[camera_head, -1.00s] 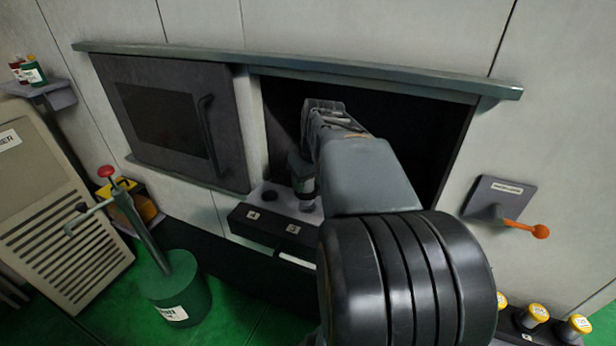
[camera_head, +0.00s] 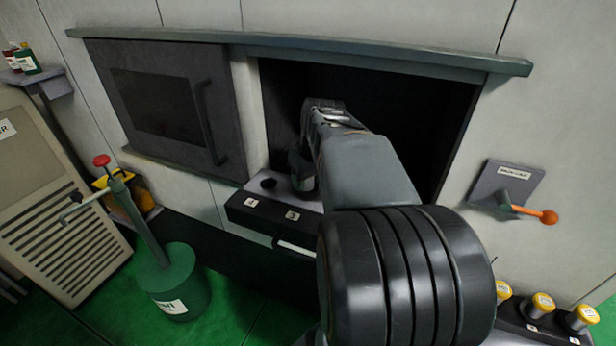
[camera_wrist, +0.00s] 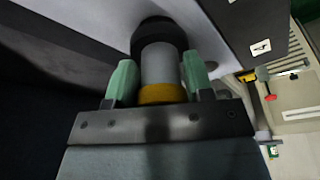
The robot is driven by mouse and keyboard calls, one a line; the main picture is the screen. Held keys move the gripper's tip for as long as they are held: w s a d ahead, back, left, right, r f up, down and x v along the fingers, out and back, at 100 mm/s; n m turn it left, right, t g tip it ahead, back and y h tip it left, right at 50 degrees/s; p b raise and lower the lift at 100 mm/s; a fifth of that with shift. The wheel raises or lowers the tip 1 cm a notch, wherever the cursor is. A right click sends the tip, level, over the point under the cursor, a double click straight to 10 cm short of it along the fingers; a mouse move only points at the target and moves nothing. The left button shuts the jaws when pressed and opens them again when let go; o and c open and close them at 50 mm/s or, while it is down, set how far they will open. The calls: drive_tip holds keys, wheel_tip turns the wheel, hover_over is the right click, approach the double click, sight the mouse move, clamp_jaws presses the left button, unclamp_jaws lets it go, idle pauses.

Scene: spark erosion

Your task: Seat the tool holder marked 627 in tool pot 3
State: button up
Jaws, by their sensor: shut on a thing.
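My gripper (camera_wrist: 158,82) is shut on a tool holder (camera_wrist: 160,66) with a grey body, a yellow collar and a black end. Its two green fingers press on either side. No number shows on the holder. In the head view my arm hides most of the gripper and holder, which are inside the dark opening over the pot rack (camera_head: 240,212). A dark round pot (camera_head: 268,183) shows behind the left label, which seems to read 4. The label to its right (camera_head: 292,216) seems to read 3, and the gripper's end is behind it. I cannot tell whether the holder's black end touches a pot.
A sliding door (camera_head: 165,110) with a handle stands left of the opening. An orange-knobbed lever (camera_head: 525,210) is on the wall at right. Several yellow-capped holders (camera_head: 542,303) stand at lower right.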

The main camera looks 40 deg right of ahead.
drive_tip(key=shift+f+b, duration=0.3)
drive_tip(key=shift+f, duration=0.05)
drive_tip(key=o, duration=1.3)
drive_tip(key=shift+c, duration=0.2)
drive_tip(key=w+p+v, duration=0.1)
drive_tip(key=p+v, duration=0.5)
drive_tip(key=v, duration=1.4)
drive_tip(key=shift+w+r, duration=0.25)
drive_tip(key=shift+r, duration=0.25)
